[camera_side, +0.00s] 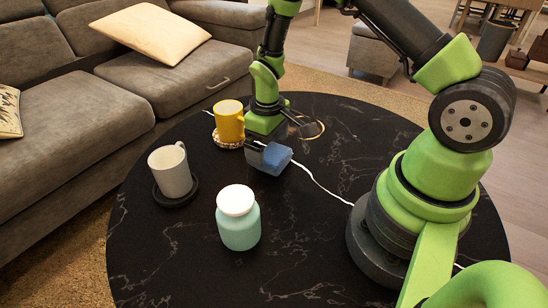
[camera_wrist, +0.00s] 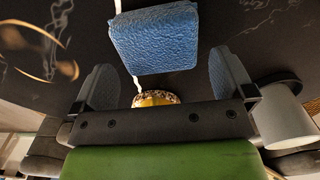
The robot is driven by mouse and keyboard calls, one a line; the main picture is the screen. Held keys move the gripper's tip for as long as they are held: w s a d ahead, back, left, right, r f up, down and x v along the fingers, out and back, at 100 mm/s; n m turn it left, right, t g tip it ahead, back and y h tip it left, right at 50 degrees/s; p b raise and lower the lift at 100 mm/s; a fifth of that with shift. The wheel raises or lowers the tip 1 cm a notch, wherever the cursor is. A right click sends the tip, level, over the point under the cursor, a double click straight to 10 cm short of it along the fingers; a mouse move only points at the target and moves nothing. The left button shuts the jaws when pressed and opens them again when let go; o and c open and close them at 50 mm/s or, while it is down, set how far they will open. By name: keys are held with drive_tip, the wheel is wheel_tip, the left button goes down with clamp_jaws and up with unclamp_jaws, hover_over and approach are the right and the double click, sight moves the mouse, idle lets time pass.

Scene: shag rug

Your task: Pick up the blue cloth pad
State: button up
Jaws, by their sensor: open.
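The blue cloth pad (camera_side: 277,158) is a small thick block with a woven look, near the middle of the dark table in the side view. In the wrist view the pad (camera_wrist: 153,38) is at the top centre, ahead of the fingertips, with dark table between it and both fingers. My gripper (camera_side: 285,141) is close to the pad, and one finger partly overlaps it in the side view. In the wrist view my gripper (camera_wrist: 166,72) is open and empty, its two grey-blue fingers spread wide. Whether the pad touches a finger or the table is hard to tell.
A yellow mug (camera_side: 229,121) on a patterned coaster stands close behind left. A white mug (camera_side: 171,171) on a black coaster (camera_side: 175,196) stands left. A mint jar with white lid (camera_side: 238,218) stands in front. A white cord (camera_side: 322,185) crosses the table.

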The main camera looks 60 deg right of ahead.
drive_tip(key=shift+f, duration=1.3)
drive_tip(key=c, duration=0.8)
